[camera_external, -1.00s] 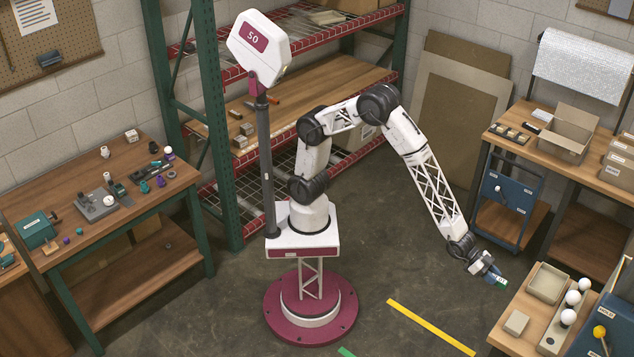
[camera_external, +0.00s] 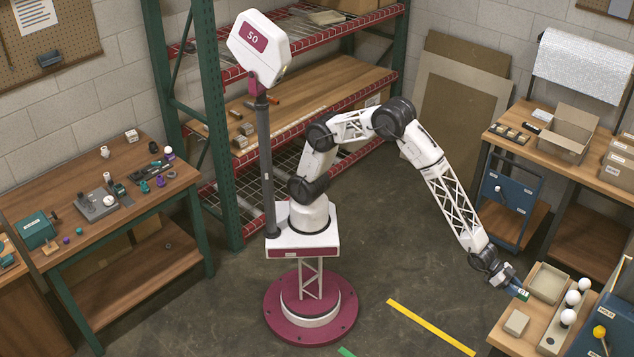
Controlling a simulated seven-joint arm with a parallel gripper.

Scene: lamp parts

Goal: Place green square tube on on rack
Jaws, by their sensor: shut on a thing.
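My gripper (camera_external: 514,285) is at the right, low over the left edge of the front right table. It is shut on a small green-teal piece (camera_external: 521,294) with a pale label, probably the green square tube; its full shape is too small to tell. The piece points down and right, beside a beige tray; I cannot tell whether it touches the table. The rack is probably the tall shelving with green posts (camera_external: 213,120) and red-edged shelves behind my base, far from the gripper. Its wooden middle shelf (camera_external: 330,88) holds several small blocks and a red-orange stick.
The front right table (camera_external: 496,333) carries a beige tray (camera_external: 547,283), a small beige box (camera_external: 516,322), white bulbs (camera_external: 568,317) on a stand and a blue box (camera_external: 603,322). A workbench with lamp parts (camera_external: 100,203) stands left.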

